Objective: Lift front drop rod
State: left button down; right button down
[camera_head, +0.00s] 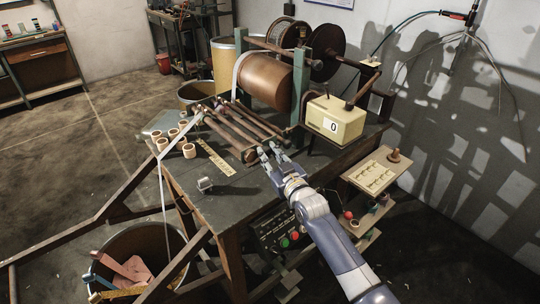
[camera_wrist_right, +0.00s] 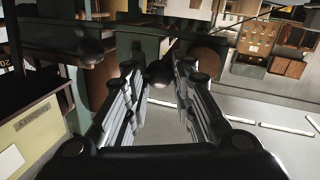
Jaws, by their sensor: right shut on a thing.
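Several brown rods lie side by side in a rack on the dark bench (camera_head: 235,202), in front of the copper-coloured drum (camera_head: 265,82). The front drop rod (camera_head: 227,138) appears to be the nearest one, its near end by my right gripper (camera_head: 271,154). My right gripper reaches in from the lower right. In the right wrist view a dark round rod end (camera_wrist_right: 159,73) sits between the fingertips, and the fingers are closed on it. How far the rod is raised cannot be told. My left gripper is out of view.
A cream counter box (camera_head: 335,120) showing 0 stands right of the drum. A ruler strip (camera_head: 214,157), wooden rings (camera_head: 189,151) and a small metal block (camera_head: 205,184) lie on the bench. A scrap barrel (camera_head: 135,262) stands below left.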

jog(key=w+a+r+p, duration=0.1)
jog(key=r+p, duration=0.3)
jog(key=r, duration=0.4)
jog(key=w+a+r+p, duration=0.2)
jog(key=w+r+p, duration=0.1)
jog(key=r, duration=0.5)
jog(key=w+a+r+p, duration=0.1)
jog(key=w+r+p, duration=0.1)
jog(key=r+p, duration=0.3)
jog(key=shift+w+a+r+g, duration=0.35)
jog(key=shift+a+r+g, duration=0.05)
jog(key=shift+r, duration=1.2)
